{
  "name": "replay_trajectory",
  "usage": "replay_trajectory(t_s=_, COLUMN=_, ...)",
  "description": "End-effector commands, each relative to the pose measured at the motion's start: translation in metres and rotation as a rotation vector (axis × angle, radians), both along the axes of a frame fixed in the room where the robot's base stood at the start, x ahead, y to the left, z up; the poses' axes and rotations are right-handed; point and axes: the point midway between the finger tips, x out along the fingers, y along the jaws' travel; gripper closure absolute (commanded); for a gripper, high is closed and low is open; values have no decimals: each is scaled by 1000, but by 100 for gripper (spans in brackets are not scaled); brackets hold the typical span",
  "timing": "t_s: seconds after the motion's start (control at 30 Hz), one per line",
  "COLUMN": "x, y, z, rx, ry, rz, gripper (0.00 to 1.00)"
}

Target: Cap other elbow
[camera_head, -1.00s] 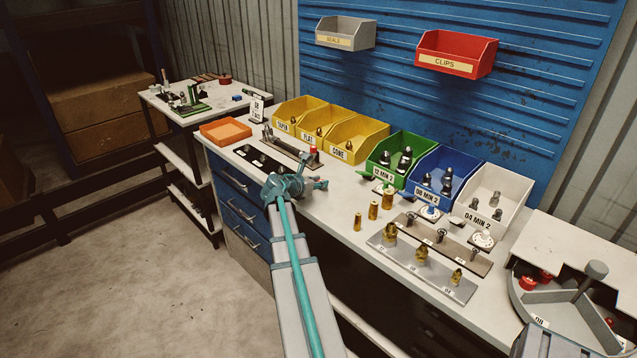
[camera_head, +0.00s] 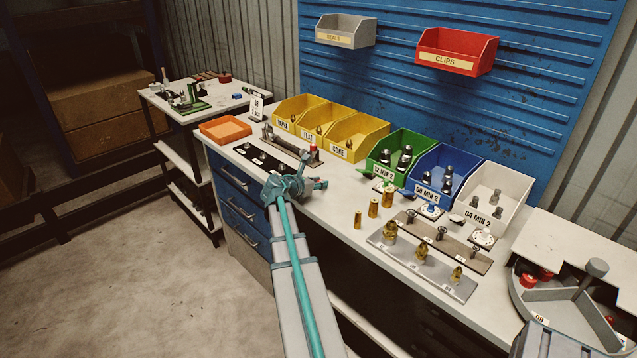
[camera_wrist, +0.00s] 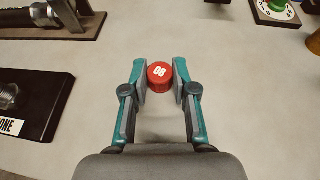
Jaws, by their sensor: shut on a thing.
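A red cap (camera_wrist: 160,76) marked 08 sits between the finger pads of my gripper (camera_wrist: 160,82) in the wrist view, above the bare bench top. A hose fixture (camera_head: 288,143) with a brown base lies behind my gripper. A small red-topped piece (camera_head: 314,149) stands at its right end, apart from my fingers. I cannot clearly make out the elbows.
A black plate (camera_wrist: 35,105) with fittings lies to the left. Brass sleeves (camera_head: 373,208) and a grey gauge strip (camera_head: 420,266) stand to the right. Yellow, green, blue and white bins line the back. A round sectioned tray (camera_head: 560,312) holds red caps at far right.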

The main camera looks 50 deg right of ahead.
Motion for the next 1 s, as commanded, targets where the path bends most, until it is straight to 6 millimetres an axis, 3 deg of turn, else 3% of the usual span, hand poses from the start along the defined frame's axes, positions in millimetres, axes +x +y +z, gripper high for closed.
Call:
replay_trajectory(t_s=0.1, x=0, y=0, z=-3, rx=0, ry=0, rz=0, gripper=87)
replay_trajectory(t_s=0.13, x=0, y=0, z=-2, rx=0, ry=0, rz=0, gripper=68)
replay_trajectory(t_s=0.3, x=0, y=0, z=-2, rx=0, ry=0, rz=0, gripper=44)
replay_trajectory(t_s=0.67, x=0, y=3, z=-1, rx=0, ry=0, rz=1, gripper=44)
replay_trajectory(t_s=0.83, x=-1, y=21, z=6, rx=0, ry=-1, rz=2, gripper=44)
replay_trajectory(t_s=1.0, x=-1, y=51, z=19, rx=-1, ry=-1, rz=3, gripper=44)
